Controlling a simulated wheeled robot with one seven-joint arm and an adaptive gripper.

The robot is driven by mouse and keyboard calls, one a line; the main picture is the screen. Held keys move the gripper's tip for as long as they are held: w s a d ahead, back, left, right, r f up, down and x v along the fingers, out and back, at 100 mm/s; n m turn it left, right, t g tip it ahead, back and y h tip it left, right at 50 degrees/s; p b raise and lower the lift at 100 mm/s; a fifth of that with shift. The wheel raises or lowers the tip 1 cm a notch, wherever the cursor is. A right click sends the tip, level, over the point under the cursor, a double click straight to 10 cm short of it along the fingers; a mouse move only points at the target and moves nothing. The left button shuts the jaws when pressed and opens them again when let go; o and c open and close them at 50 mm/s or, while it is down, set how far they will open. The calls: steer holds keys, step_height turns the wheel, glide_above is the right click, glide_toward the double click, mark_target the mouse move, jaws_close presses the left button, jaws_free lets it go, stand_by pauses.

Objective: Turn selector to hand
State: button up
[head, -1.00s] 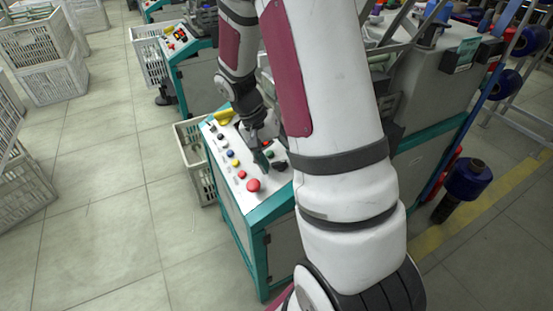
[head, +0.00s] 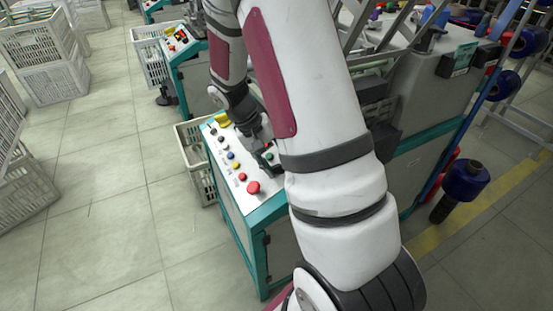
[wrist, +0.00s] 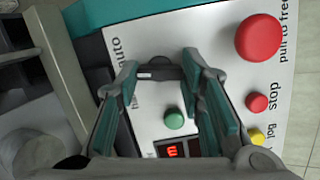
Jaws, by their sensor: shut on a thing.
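The selector (wrist: 158,73) is a dark knob on the white control panel, between my fingertips in the wrist view. My gripper (wrist: 161,66) is shut on it, with one teal-padded finger at each end. Printed words beside it are partly covered; one near the left finger seems to read "auto". The exact way the selector points is hard to tell. In the head view my gripper (head: 266,151) is over the right side of the panel (head: 225,153), and my arm hides the selector.
A red mushroom button (wrist: 258,38), a red stop button (wrist: 256,103) and a yellow jog button (wrist: 256,136) lie right of my fingers. A green button (wrist: 174,120) and a red-lit display (wrist: 178,149) sit between them. A grey crate (head: 192,150) stands left of the panel.

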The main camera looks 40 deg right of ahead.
steer(key=n+p, duration=0.2)
steer(key=n, duration=0.2)
steer(key=shift+a+n+h, duration=0.1)
steer(key=shift+n+h, duration=0.2)
steer(key=shift+h, duration=0.1)
steer(key=shift+w+n+h+p, duration=0.1)
steer(key=shift+n+h+p, duration=0.5)
steer(key=shift+n, duration=1.3)
steer(key=o, duration=1.2)
steer(key=shift+f, duration=0.1)
steer(key=shift+c, duration=0.2)
steer(key=shift+a, duration=0.1)
steer(key=v, duration=1.2)
